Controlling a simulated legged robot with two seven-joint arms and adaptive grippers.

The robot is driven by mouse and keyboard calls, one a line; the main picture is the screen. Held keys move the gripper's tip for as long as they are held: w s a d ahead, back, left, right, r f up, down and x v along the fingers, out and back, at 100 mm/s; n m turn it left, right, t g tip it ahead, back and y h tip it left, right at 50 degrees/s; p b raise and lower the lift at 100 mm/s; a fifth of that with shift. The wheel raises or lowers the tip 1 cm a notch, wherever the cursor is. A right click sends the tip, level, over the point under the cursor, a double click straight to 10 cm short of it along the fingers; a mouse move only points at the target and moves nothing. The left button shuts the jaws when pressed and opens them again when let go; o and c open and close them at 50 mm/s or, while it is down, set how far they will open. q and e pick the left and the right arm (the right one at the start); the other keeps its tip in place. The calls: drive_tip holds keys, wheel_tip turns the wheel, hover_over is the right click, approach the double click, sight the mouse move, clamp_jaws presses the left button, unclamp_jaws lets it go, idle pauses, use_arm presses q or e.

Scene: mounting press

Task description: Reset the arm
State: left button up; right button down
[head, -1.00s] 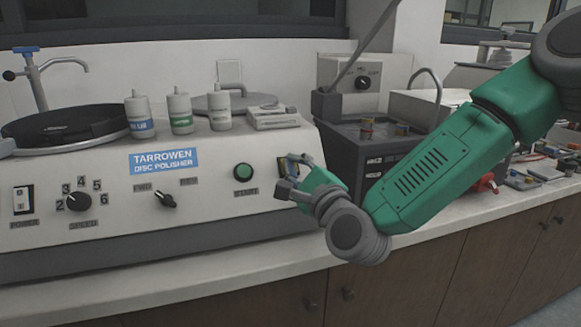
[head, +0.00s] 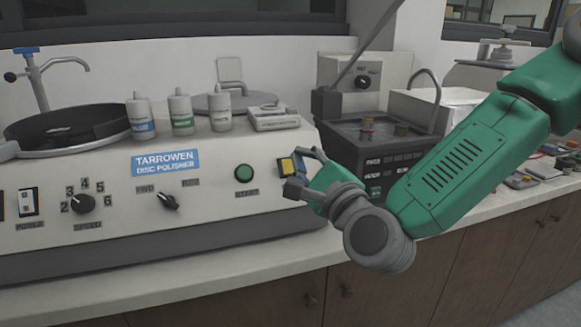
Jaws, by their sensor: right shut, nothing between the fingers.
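My right arm (head: 455,175) comes in from the right, green with grey joints. Its gripper (head: 296,176) is shut and empty, at the right end of the disc polisher's (head: 120,200) front panel. It is just in front of a yellow button on a block (head: 287,165) and partly hides it; I cannot tell whether they touch. The green start button (head: 243,174) is to the left of the gripper and clear of it. My left gripper is not in view.
Several bottles (head: 181,112) and a small box (head: 273,117) stand on the polisher. A dark mounting press unit (head: 365,140) stands behind my right arm. Loose parts lie at the far right. The counter's front edge (head: 230,258) is clear.

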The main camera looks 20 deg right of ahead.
idle(0.3)
